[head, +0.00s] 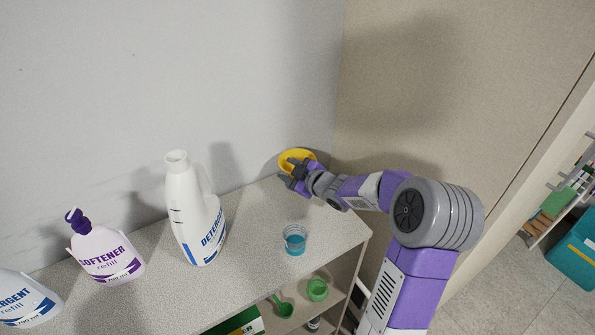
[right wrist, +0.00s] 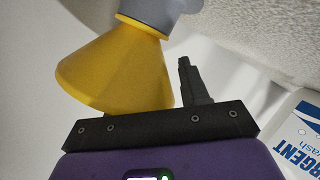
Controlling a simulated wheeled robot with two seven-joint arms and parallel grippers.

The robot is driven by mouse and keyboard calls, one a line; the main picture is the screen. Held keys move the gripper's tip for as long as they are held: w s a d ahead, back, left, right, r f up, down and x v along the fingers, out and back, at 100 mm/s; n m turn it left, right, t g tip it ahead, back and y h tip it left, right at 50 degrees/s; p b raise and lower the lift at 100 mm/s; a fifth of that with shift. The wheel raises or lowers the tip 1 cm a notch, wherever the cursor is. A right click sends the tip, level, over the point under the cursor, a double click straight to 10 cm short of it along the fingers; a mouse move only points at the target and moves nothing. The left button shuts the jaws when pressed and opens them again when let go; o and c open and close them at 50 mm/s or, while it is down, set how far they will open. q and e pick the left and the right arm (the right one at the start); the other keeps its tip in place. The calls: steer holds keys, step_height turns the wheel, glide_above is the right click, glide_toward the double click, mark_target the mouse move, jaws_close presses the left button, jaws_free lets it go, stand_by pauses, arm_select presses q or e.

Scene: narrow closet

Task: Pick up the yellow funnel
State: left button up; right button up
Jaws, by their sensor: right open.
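The yellow funnel (head: 297,154) is at the far right back corner of the shelf top, against the wall. My right gripper (head: 291,172) is at its near side, partly covering it. In the right wrist view, the yellow cone (right wrist: 115,75) fills the upper left, its wide end toward the gripper base. A grey-blue part shows at its narrow end; I cannot tell whether it belongs to the funnel. One dark finger shows to the right of the cone; the other is hidden by the funnel. The gripper is open. My left gripper is not in view.
A white detergent bottle (head: 191,212) and a softener bottle (head: 105,252) stand left on the shelf top. A small blue cup (head: 294,239) stands near the front edge. Green scoops (head: 317,290) lie on the lower shelf. The wall rises close behind the funnel.

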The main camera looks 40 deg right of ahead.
jaws_close()
stand_by(0.3)
